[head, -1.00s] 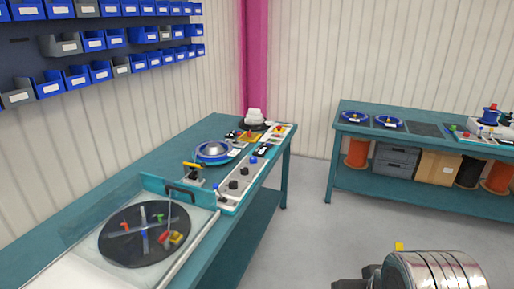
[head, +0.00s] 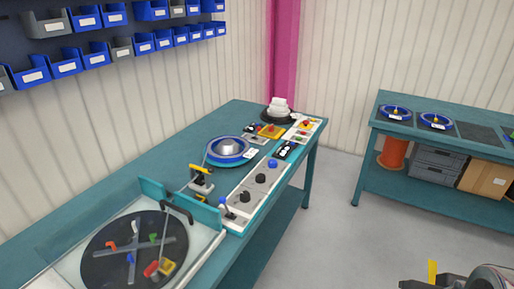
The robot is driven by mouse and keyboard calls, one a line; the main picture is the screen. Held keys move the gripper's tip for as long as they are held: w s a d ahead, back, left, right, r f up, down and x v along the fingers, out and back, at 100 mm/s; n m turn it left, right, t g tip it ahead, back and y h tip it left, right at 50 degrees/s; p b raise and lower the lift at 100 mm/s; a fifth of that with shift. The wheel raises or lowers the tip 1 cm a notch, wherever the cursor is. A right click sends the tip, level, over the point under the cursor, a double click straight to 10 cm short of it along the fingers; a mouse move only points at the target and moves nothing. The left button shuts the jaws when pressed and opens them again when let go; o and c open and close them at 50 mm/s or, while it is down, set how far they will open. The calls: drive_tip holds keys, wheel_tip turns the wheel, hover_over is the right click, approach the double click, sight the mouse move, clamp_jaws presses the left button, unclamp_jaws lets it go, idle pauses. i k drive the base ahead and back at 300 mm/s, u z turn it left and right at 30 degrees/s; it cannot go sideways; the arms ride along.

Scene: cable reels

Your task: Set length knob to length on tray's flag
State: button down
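A long pale control panel (head: 257,186) lies along the right edge of the near teal bench. It carries two black knobs, a nearer one (head: 245,197) and a farther one (head: 261,178), plus a blue knob (head: 272,163) beyond them. Any markings are too small to read, so I cannot tell which is the length knob or how it is set. A blue round tray (head: 213,158) holding a silver dome-like piece (head: 231,147) sits left of the panel. A small white flag (head: 251,154) is at its right side; its writing is unreadable. My gripper is not in view.
A dark turntable (head: 105,262) with coloured pegs is at the front left, beside a teal guard. A yellow-topped device (head: 200,178) stands before the tray. Open floor (head: 340,235) separates this bench from another teal bench (head: 420,185). Part of my arm shows bottom right.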

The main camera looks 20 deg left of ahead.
sight(272, 163)
drive_tip(key=u, duration=0.2)
drive_tip(key=i, duration=0.65)
drive_tip(key=u, duration=0.7)
drive_tip(key=i, duration=0.45)
drive_tip(key=u, duration=0.35)
